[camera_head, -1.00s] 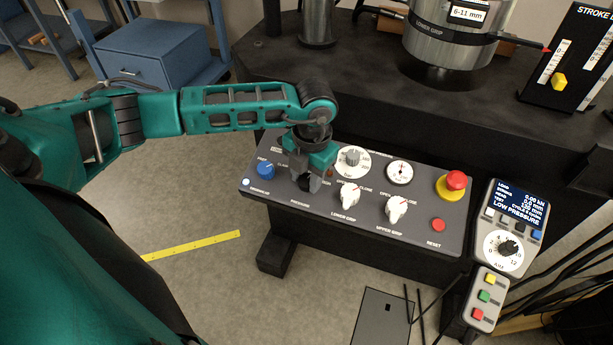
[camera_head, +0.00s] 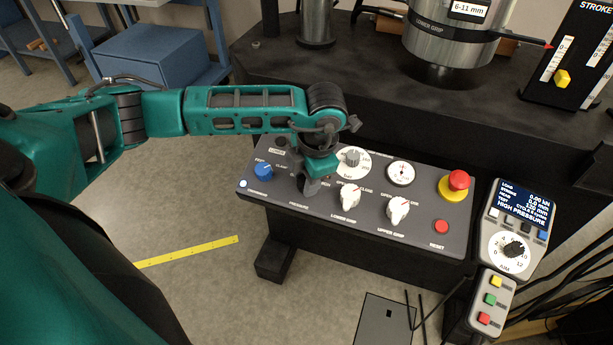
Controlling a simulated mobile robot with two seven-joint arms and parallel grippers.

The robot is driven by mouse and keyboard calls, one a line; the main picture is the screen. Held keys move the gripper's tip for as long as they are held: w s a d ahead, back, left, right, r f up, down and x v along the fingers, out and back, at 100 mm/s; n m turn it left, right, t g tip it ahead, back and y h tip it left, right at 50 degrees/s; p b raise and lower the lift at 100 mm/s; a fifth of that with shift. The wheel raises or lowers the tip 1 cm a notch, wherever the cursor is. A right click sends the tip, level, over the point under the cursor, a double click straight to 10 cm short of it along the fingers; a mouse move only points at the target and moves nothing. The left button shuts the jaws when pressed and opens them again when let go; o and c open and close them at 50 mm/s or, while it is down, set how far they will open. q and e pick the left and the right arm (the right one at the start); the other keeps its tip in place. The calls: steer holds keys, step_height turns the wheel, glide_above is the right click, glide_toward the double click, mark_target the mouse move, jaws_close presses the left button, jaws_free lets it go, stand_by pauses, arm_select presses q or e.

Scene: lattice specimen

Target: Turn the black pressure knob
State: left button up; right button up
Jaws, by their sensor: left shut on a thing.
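The control panel (camera_head: 370,222) is a dark grey sloped box in the middle of the view. My left gripper (camera_head: 308,190) points down onto its left part, above the PRESSURE label, and is shut on the black pressure knob, which is mostly hidden by the fingers. The handset display (camera_head: 524,205) at the right reads HIGH PRESSURE. My right gripper does not show.
The steel lower grip (camera_head: 449,42) stands behind.

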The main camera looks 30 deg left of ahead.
arm_select(q)
steer(key=o, duration=1)
steer(key=shift+o, duration=0.2)
steer(key=shift+r, duration=0.1)
step_height(320, 180, up, 12)
steer(key=d, duration=0.2)
steer(key=shift+s+d+r+p, duration=0.2)
steer(key=shift+d+r+p, duration=0.05)
steer(key=shift+d+p, duration=0.1)
